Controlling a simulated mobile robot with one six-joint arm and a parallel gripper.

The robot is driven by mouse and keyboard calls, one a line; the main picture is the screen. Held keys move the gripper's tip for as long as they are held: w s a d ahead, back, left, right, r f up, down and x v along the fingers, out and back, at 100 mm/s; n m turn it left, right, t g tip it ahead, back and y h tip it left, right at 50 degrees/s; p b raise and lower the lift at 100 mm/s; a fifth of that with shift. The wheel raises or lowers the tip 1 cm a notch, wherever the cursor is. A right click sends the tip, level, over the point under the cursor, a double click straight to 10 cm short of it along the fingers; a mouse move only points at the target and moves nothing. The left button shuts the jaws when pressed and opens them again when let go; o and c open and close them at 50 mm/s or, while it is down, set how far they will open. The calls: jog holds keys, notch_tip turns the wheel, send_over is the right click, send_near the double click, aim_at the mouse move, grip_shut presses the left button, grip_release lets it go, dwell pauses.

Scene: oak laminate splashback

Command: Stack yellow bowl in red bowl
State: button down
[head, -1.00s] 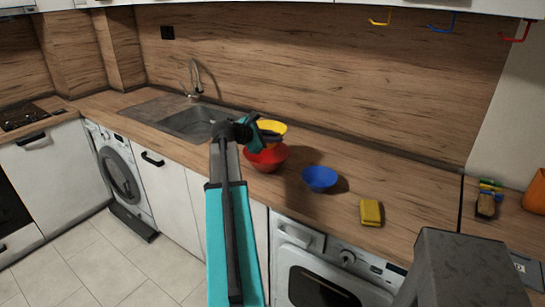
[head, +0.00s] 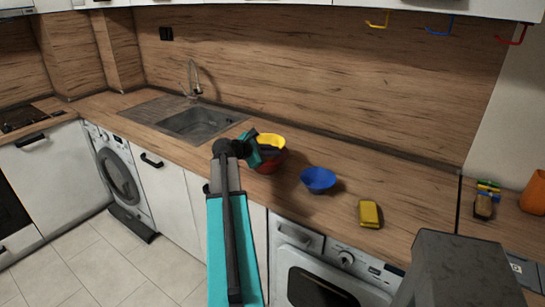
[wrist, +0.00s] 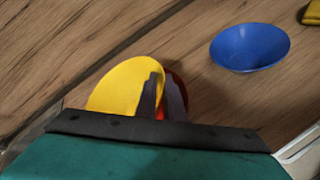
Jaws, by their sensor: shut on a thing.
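The yellow bowl (head: 271,140) is at my gripper, over the red bowl (head: 272,163) on the counter. In the head view the yellow bowl sits low, overlapping the red bowl's opening; whether it rests inside cannot be told. My gripper (head: 270,148) is shut on the yellow bowl's rim. In the wrist view the yellow bowl (wrist: 127,88) shows left of the fingers (wrist: 160,98), and a part of the red bowl (wrist: 177,95) shows behind and right of them. The arm hides the left side of the red bowl.
A blue bowl (head: 318,179) stands on the counter just right of the red bowl. A yellow sponge (head: 369,213) lies further right. The sink (head: 200,122) is to the left. The counter behind the bowls is clear up to the wooden splashback.

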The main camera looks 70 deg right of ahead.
jog(key=shift+f, duration=0.9)
jog(key=shift+f, duration=0.6)
jog(key=c, duration=2.2)
grip_release()
jog(key=shift+o, duration=0.2)
jog(key=shift+r, duration=0.55)
jog(key=b+v, duration=0.2)
jog(key=v, duration=1)
jog(key=shift+r, duration=0.1)
